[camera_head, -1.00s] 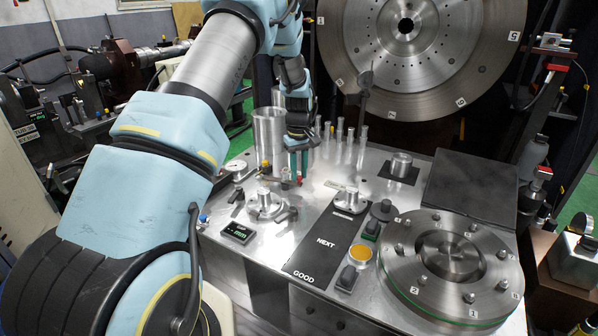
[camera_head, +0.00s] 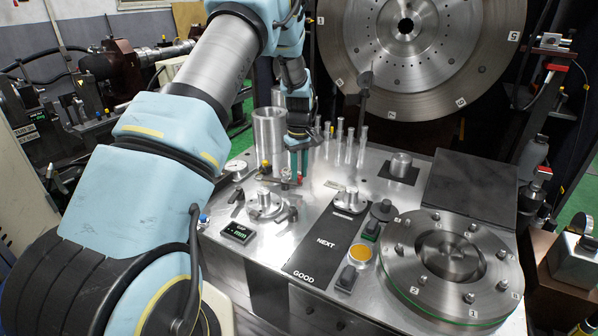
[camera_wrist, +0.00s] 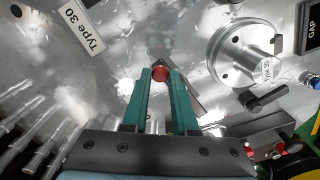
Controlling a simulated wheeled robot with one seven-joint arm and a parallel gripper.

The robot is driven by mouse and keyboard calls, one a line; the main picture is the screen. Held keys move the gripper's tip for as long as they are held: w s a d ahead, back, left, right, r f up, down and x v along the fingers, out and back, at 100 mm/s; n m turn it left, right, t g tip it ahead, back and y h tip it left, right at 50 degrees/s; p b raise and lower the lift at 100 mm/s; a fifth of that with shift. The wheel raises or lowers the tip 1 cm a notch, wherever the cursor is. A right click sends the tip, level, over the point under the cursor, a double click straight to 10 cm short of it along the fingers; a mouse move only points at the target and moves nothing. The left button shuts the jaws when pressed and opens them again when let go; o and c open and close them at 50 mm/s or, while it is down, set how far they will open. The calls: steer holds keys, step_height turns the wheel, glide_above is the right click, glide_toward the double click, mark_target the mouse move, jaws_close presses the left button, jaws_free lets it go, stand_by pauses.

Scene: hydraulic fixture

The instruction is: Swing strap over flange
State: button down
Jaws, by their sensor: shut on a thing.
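My gripper (camera_head: 299,172) points down behind the left flange on the steel bench top. In the wrist view its two green fingers (camera_wrist: 160,80) are closed on a red knob (camera_wrist: 160,73). A narrow metal strap (camera_wrist: 184,98) shows beside the knob, partly hidden by the right finger. The round flange (camera_wrist: 232,68), with a central post labelled Type 30, is right of the fingers, apart from them. In the head view this flange (camera_head: 265,207) stands in front of the gripper. The strap's far end is hard to make out.
A tall steel cylinder (camera_head: 269,138) stands just left of the gripper, and several slim pins (camera_head: 350,146) stand to its right. A second flange (camera_head: 351,201) is right of the first. A GAP display (camera_head: 238,233) and dark clamp handles (camera_wrist: 264,98) are near the first flange.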

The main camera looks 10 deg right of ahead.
steer(key=n, duration=0.1)
steer(key=w+n, duration=0.1)
steer(key=n, duration=0.2)
steer(key=shift+w+d, duration=0.3)
steer(key=n, duration=0.2)
steer(key=w+n, duration=0.1)
steer(key=shift+w+n+p, duration=0.3)
steer(key=shift+n, duration=0.1)
steer(key=n, duration=0.1)
steer(key=w+n, duration=0.1)
steer(key=n, duration=0.1)
steer(key=shift+w+a, duration=0.15)
steer(key=shift+a, duration=0.15)
steer(key=shift+w+a+n+p, duration=0.2)
steer(key=shift+w+a+n, duration=0.1)
steer(key=shift+n, duration=0.75)
steer(key=shift+w+a+n+p, duration=0.15)
steer(key=shift+w+n, duration=0.15)
steer(key=shift+n, duration=0.75)
steer(key=shift+a, duration=0.1)
steer(key=c, duration=0.7)
jaws_free()
step_height(320, 180, up, 11)
steer(key=shift+f+b, duration=0.1)
steer(key=shift+b, duration=0.85)
